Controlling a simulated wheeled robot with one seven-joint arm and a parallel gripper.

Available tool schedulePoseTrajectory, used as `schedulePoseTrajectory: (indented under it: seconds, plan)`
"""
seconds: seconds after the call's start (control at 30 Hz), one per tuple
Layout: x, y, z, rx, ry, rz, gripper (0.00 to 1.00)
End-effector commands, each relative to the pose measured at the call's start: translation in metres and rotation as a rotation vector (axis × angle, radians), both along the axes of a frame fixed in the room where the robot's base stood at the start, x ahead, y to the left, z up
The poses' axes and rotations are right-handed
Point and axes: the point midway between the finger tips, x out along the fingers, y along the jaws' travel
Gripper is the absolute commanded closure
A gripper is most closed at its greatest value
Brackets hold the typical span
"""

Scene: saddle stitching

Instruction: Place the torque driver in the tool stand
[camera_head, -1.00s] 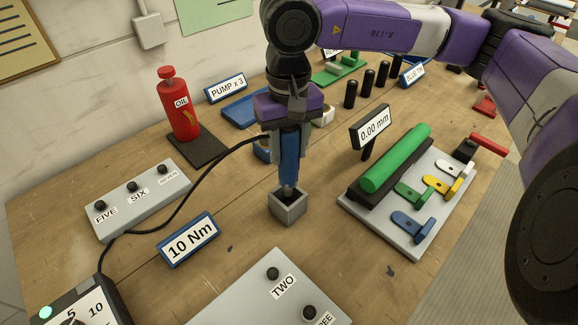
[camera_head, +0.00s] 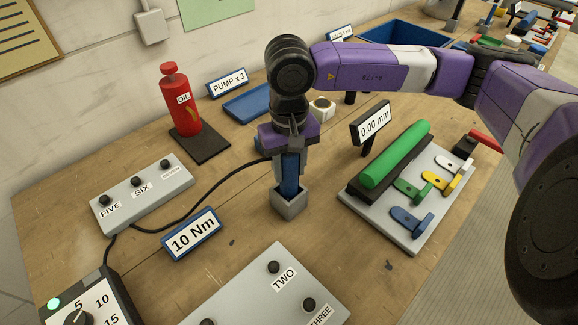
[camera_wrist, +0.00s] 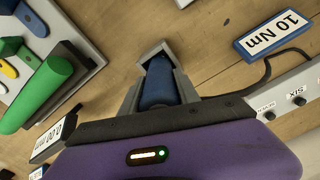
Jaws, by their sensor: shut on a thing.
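The blue torque driver (camera_head: 290,174) stands upright, its lower end inside the grey square tool stand (camera_head: 289,207). A black cable runs from the driver's upper part to the left. My gripper (camera_head: 289,160) is above the stand, shut on the driver's upper body. In the wrist view the driver (camera_wrist: 158,82) shows between my fingers, with the stand's grey rim (camera_wrist: 152,52) around its lower end. The driver's tip is hidden inside the stand.
A 10 Nm sign (camera_head: 192,234) and a grey button panel (camera_head: 262,290) stand in front. A green roller fixture (camera_head: 395,155) is to the right. A red oil bottle (camera_head: 180,100) and another button panel (camera_head: 142,196) are to the left.

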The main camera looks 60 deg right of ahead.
Motion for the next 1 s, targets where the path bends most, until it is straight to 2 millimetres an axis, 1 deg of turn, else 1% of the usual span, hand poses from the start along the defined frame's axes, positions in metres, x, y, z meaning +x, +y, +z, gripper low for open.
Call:
schedulePoseTrajectory:
  seconds: [0.13, 0.17, 0.23, 0.27, 0.57, 0.73, 0.87, 1.0]
  plan:
    - [0.0, 0.0, -0.003, -0.001, -0.002, 0.001, 1.0]
    - [0.0, 0.0, -0.002, -0.001, -0.001, 0.0, 0.56]
    - [0.0, 0.0, -0.002, -0.001, -0.001, 0.0, 0.42]
    - [0.0, 0.0, -0.002, -0.001, -0.001, 0.0, 0.4]
    - [0.0, 0.0, -0.001, 0.0, 0.0, 0.0, 0.4]
    - [0.001, 0.0, 0.005, -0.001, -0.002, 0.0, 0.4]
    - [0.001, -0.001, 0.026, -0.006, -0.004, 0.001, 0.4]
    - [0.001, -0.002, 0.056, -0.007, -0.004, 0.001, 0.4]
